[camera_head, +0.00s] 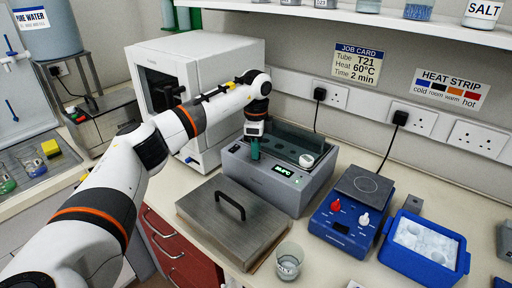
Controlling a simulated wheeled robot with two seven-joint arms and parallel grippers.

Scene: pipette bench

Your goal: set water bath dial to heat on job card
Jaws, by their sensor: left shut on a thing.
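The grey water bath (268,184) stands at the middle of the bench, with a lit green display (284,170) on its front whose digits are too small to read surely. My left gripper (255,153) points down at the bath's front, between a dark switch (234,149) and the display. It is shut, with teal at its tip. It appears to be on the bath's dial, which it hides, so the dial's setting cannot be seen. The job card (357,63) on the wall reads Tube T21, Heat 60°C, Time 2 min. My right gripper is not in view.
A metal lid (220,235) with a black handle lies in front of the bath, near a glass beaker (289,261). A blue hotplate (343,222) and a blue ice box (426,243) stand right. A white cabinet (225,65) stands behind my left arm.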

